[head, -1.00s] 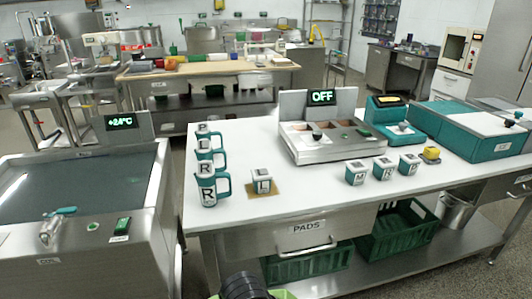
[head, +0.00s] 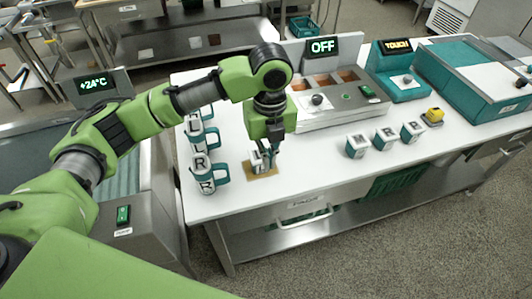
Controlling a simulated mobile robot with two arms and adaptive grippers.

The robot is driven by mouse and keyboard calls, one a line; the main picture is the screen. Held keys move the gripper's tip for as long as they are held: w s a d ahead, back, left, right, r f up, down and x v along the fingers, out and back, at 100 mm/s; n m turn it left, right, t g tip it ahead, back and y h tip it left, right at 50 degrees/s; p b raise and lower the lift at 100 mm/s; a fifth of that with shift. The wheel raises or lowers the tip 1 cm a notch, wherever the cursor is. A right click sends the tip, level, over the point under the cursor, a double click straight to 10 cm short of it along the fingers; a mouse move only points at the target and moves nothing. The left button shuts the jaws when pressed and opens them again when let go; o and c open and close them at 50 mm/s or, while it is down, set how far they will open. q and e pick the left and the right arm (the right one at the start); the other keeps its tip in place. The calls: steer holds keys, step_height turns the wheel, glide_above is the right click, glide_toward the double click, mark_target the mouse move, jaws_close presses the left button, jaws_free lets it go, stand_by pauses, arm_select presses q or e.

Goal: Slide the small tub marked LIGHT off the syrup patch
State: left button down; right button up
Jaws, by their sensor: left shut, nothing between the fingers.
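The small white-and-teal tub (head: 256,162), which showed an L a second ago, stands upright on the brown syrup patch (head: 265,174) near the table's front left. My left gripper (head: 271,154) points down over the tub's right side, shut and empty. It hides part of the tub and its lettering, and I cannot tell whether the fingertips touch it. The patch shows around the tub's base. My right gripper is out of view.
Lettered mugs (head: 207,178) stand in a row left of the tub. Several small tubs (head: 384,140) stand to the right, beside a yellow-topped item (head: 433,117). The heated unit marked OFF (head: 330,100) is behind. White tabletop (head: 310,165) is clear between the patch and those tubs.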

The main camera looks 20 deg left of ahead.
mark_target(260, 161)
arm_select(q)
step_height(260, 161, down, 9)
steer(key=shift+s+r+p, duration=0.1)
steer(key=shift+r+p, duration=0.1)
steer(key=shift+p, duration=0.15)
steer(key=shift+w+a+f+p, duration=0.2)
steer(key=shift+w+a, duration=0.2)
steer(key=shift+w, duration=0.2)
steer(key=shift+w+a+f+p, duration=0.1)
steer(key=shift+w+a+p, duration=0.1)
steer(key=shift+w+a, duration=0.5)
steer(key=shift+w, duration=0.4)
